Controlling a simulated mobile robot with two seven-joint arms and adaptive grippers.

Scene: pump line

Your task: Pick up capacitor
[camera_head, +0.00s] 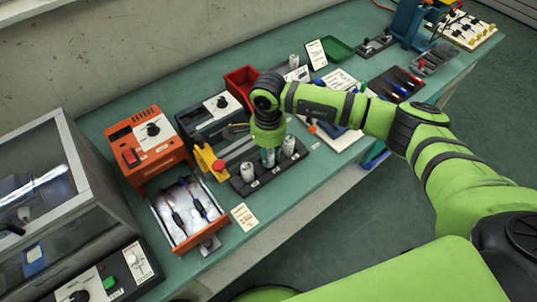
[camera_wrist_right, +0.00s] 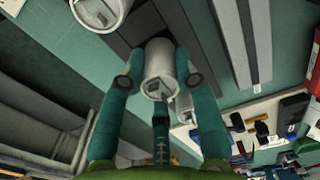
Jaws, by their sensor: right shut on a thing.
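My right gripper (camera_head: 268,156) is over the middle of a black holder strip (camera_head: 263,179) in the head view. Similar capacitors stand on either side, one to the left (camera_head: 247,172) and one to the right (camera_head: 289,145). My left gripper is not in view.
An orange unit (camera_head: 148,145) with an open drawer (camera_head: 178,246) stands left of the holder. A yellow and red part (camera_head: 211,162) is close to the holder's left end. A red bin (camera_head: 240,80) and a grey unit (camera_head: 208,117) stand behind. A white board lies to the right.

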